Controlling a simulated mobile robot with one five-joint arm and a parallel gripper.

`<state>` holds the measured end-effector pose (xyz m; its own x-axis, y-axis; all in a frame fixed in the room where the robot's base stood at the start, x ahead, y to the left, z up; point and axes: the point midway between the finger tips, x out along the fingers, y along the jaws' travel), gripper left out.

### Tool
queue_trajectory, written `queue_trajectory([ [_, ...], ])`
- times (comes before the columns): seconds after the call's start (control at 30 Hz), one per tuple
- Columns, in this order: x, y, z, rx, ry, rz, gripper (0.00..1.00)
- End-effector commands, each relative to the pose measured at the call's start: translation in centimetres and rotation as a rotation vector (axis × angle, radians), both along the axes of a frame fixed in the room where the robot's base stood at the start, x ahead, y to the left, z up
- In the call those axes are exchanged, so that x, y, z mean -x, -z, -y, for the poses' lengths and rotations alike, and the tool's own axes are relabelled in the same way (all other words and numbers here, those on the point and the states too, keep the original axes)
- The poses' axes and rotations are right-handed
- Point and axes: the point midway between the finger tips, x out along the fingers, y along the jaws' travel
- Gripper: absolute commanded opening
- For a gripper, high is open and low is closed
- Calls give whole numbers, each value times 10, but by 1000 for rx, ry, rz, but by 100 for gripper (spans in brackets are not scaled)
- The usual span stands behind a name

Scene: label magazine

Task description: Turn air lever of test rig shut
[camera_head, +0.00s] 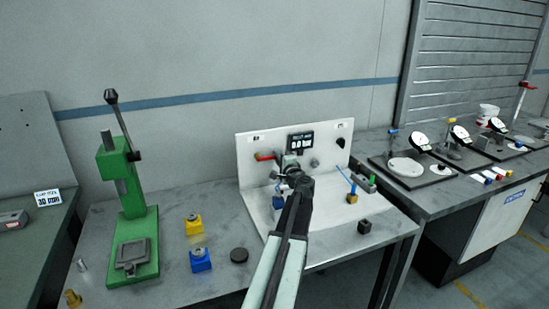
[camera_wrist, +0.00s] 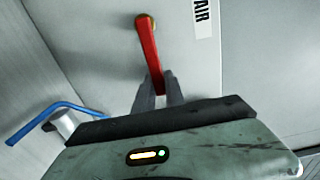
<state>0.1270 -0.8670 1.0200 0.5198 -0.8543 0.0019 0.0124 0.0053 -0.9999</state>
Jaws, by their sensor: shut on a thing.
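The red air lever (camera_head: 266,157) is on the upright white panel of the test rig (camera_head: 247,180), on its left side. In the head view it lies about level, pointing right from its pivot. In the wrist view the red lever (camera_wrist: 148,50) runs down from a brass pivot (camera_wrist: 145,20), beside a label reading AIR (camera_wrist: 205,17). My gripper (camera_wrist: 158,88) is shut on the lever's free end, one finger on each side. In the head view my gripper (camera_head: 284,162) is partly hidden by the arm.
A dark display (camera_head: 300,142) sits on the panel. A blue bent tube (camera_wrist: 55,110) is left of my gripper in the wrist view. A green press (camera_head: 130,200) and yellow and blue blocks (camera_head: 200,260) stand left on the bench. Dial gauges (camera_head: 420,142) are on the right bench.

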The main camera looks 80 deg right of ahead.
Motion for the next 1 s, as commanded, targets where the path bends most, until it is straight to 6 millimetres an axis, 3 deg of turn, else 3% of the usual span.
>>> queue_trajectory([
  [0.03,-6,-1,1,-2,-14,8,0],
  [0.33,2,-2,5,-3,-5,12,0],
  [0.37,2,-2,5,-2,-4,11,23],
  [0.4,3,-2,5,-2,-2,11,34],
  [0.43,4,-2,5,-2,-1,11,36],
  [0.77,9,-1,3,-1,6,6,36],
  [1.0,25,-1,-24,-1,8,7,36],
])
